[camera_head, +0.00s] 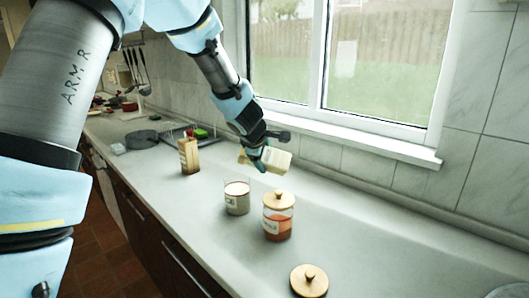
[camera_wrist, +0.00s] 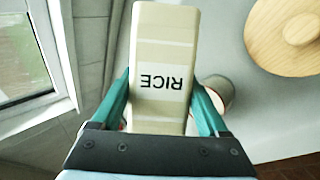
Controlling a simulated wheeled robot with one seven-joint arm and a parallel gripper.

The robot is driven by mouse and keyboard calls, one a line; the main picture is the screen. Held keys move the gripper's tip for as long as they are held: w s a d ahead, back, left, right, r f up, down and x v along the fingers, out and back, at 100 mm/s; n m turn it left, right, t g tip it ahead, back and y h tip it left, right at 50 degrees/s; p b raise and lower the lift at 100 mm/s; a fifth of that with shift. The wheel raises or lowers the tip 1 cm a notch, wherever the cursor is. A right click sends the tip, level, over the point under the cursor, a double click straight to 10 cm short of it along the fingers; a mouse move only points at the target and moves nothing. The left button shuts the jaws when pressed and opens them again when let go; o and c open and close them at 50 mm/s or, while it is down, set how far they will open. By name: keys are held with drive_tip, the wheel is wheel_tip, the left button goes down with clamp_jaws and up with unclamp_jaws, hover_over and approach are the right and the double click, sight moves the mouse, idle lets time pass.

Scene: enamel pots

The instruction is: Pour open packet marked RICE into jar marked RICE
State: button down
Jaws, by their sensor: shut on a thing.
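My gripper (camera_head: 262,157) is shut on the cream packet marked RICE (camera_head: 272,160), which it holds tilted on its side above the counter. In the wrist view the packet (camera_wrist: 163,50) lies between the two green fingers, its RICE label readable. An open jar (camera_head: 237,198) with a pale label stands below and to the left of the packet; its label is too small to read. In the wrist view part of a jar shows behind the right finger (camera_wrist: 218,90). The packet's opening cannot be made out.
A jar with orange contents and a wooden lid (camera_head: 278,216) stands right of the open jar. A loose wooden lid (camera_head: 309,280) lies on the counter in front. A tan packet (camera_head: 189,155) stands at left. The window wall (camera_head: 350,140) bounds the back.

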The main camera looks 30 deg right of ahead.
drive_tip(key=shift+r+y+p, duration=0.35)
drive_tip(key=shift+y+p, duration=0.05)
drive_tip(key=shift+p, duration=1.15)
drive_tip(key=shift+f+m+t+p, duration=0.15)
drive_tip(key=shift+m+t+p, duration=0.15)
drive_tip(key=shift+p, duration=0.25)
